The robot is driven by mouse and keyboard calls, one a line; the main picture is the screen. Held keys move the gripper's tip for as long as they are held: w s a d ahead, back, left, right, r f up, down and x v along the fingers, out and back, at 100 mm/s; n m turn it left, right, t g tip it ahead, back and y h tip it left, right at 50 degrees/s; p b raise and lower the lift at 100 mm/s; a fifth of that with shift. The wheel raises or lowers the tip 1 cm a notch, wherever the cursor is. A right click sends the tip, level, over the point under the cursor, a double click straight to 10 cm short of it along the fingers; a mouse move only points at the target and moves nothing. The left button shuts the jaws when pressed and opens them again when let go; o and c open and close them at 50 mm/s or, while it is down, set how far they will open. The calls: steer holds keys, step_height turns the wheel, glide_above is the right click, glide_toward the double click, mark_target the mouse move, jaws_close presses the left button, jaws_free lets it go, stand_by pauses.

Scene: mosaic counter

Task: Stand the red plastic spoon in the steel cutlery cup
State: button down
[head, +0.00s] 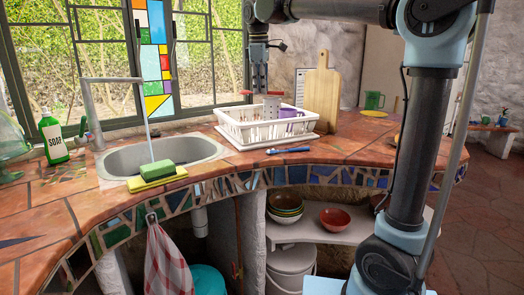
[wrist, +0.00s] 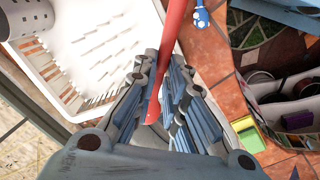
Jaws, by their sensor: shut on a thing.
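The red plastic spoon (wrist: 173,40) is held between the fingers of my gripper (wrist: 163,72) in the wrist view. One end reaches back between the fingers; the other runs out of the top of the picture. In the head view my gripper (head: 259,82) is above the dish rack, with the spoon (head: 262,93) showing as a short red strip lying roughly level. In the head view the cup (head: 271,106) appears at the rack, just below the spoon.
The white dish rack (head: 250,133) holds a purple item (head: 290,113). A wooden board (head: 322,95) stands behind it on the right. A blue-handled tool (head: 288,150) lies in front. The sink (head: 130,158), sponge (head: 163,172) and soap bottle (head: 53,140) are to the left.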

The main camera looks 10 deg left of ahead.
step_height(320, 180, down, 10)
stand_by(0.7)
steer(key=shift+f, duration=0.45)
steer(key=c, duration=1.6)
jaws_free()
steer(key=shift+c, duration=0.2)
steer(key=shift+r, duration=0.15)
step_height(320, 180, up, 13)
steer(key=s, duration=0.1)
steer(key=shift+s+f, duration=0.2)
steer(key=shift+s, duration=0.2)
